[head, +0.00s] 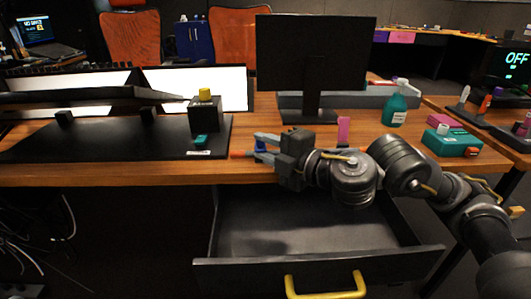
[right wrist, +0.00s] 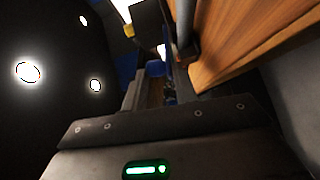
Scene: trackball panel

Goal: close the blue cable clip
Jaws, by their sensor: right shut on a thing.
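The blue cable clip (head: 260,146) is at the front part of the wooden desk, left of my right gripper's body. It is small and partly covered by the fingers, so I cannot tell whether its lid is open or closed. My right gripper (head: 263,145) comes in from the right, low over the desk edge, and is shut on the clip. In the right wrist view the blue clip (right wrist: 155,69) shows between the two dark fingers (right wrist: 157,92). A short orange-red piece (head: 239,154) sticks out to the left of the clip. My left gripper is not in view.
An open black drawer (head: 315,262) with a yellow handle lies below my right arm. Left of the clip is a black mat (head: 110,140) with a yellow-topped black box (head: 205,112). A monitor (head: 315,55), pink block (head: 344,130), green bottle (head: 395,108) and teal box (head: 453,141) stand on the desk.

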